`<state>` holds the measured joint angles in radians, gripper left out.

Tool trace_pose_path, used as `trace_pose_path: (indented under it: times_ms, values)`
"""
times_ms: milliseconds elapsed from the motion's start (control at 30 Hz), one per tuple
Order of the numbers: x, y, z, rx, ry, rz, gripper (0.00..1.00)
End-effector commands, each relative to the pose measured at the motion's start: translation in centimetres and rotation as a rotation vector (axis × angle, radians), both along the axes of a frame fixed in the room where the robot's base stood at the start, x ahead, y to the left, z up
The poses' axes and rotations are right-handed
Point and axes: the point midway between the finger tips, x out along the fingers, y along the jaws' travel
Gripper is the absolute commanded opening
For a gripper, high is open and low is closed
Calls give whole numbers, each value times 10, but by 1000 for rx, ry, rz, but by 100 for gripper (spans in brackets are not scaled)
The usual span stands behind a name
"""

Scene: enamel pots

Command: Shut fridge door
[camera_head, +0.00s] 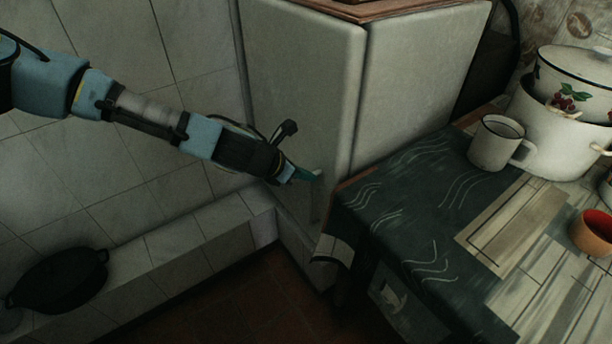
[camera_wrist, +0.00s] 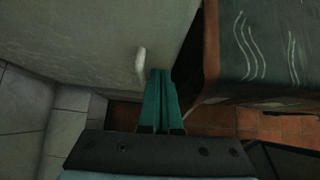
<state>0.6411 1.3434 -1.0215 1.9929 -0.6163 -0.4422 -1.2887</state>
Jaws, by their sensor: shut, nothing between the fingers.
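The fridge (camera_head: 420,75) is pale and stands at the top middle of the head view. Its door (camera_head: 300,80) faces left, with a thin dark seam between door and body; I cannot tell whether it is fully shut. The door also fills the upper left of the wrist view (camera_wrist: 85,40). A pale upright handle (camera_head: 316,205) is low on the door by the table, and shows in the wrist view (camera_wrist: 141,66). My gripper (camera_head: 312,177) has its green fingers together and empty. In the wrist view its tips (camera_wrist: 161,72) are just right of the handle; contact is unclear.
A table with a dark patterned cloth (camera_head: 400,215) stands close on the right, its edge near my gripper. It holds a white mug (camera_head: 496,143), enamel pots (camera_head: 560,125) and an orange cup (camera_head: 592,232). A dark pan (camera_head: 60,280) rests on the tiled ledge at left.

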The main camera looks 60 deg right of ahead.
Motion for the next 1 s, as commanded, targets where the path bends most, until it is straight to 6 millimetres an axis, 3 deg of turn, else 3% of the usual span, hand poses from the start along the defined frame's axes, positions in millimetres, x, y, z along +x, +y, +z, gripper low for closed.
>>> trace_pose_path:
  times_ms: [500,900,1000]
  values:
    - [31,55,62,0,-2,1,0]
    - [34,62,69,2,-5,-1,0]
    - [45,68,66,-2,-49,-29,0]
